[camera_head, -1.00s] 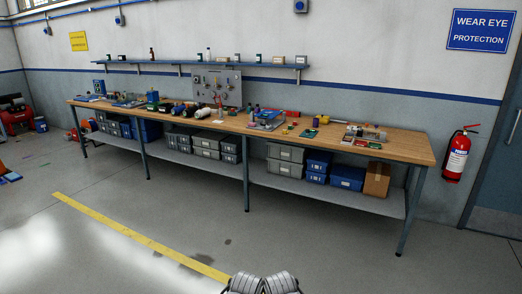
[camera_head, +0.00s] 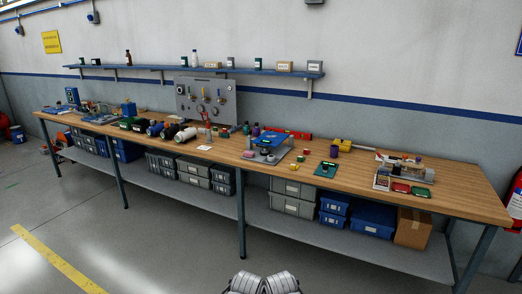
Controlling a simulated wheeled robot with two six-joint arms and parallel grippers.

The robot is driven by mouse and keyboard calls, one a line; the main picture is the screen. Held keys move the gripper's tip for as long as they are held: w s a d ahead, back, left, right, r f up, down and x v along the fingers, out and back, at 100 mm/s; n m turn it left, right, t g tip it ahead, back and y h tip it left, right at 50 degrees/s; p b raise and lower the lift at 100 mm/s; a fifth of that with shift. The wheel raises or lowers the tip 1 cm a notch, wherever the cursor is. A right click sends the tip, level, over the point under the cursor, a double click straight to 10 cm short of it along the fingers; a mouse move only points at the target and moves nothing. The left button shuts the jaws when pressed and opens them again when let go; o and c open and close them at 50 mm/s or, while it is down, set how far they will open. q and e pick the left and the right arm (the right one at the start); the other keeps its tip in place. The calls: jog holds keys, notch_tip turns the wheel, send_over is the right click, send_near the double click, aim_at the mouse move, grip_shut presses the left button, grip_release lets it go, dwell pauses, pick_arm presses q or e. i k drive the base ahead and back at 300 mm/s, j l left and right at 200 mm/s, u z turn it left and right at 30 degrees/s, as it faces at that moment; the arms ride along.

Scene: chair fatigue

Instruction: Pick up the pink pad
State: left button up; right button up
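I cannot make out the pink pad for certain. A small pinkish item (camera_head: 249,155) lies on the wooden workbench (camera_head: 340,195), left of a blue-topped device (camera_head: 268,149), but it is too small to identify. Two silver ribbed parts of my own body show at the bottom centre edge. No gripper fingers are visible there. Nothing of mine touches the bench.
The bench runs along the wall with tools and a gauge panel (camera_head: 207,98) on it. Grey bins (camera_head: 292,203), blue boxes (camera_head: 373,217) and a cardboard box (camera_head: 412,228) sit on its lower shelf. A fire extinguisher (camera_head: 515,196) is at right. The floor in front is clear.

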aim_at(250, 154)
jog(key=i+l+u, duration=0.15)
jog(key=i, duration=0.75)
jog(key=i+j, duration=0.2)
jog(key=i, duration=0.6)
jog(key=i+j+u, duration=0.1)
jog(key=i, duration=0.7)
jog(key=i+j, duration=0.25)
jog(key=i, duration=0.55)
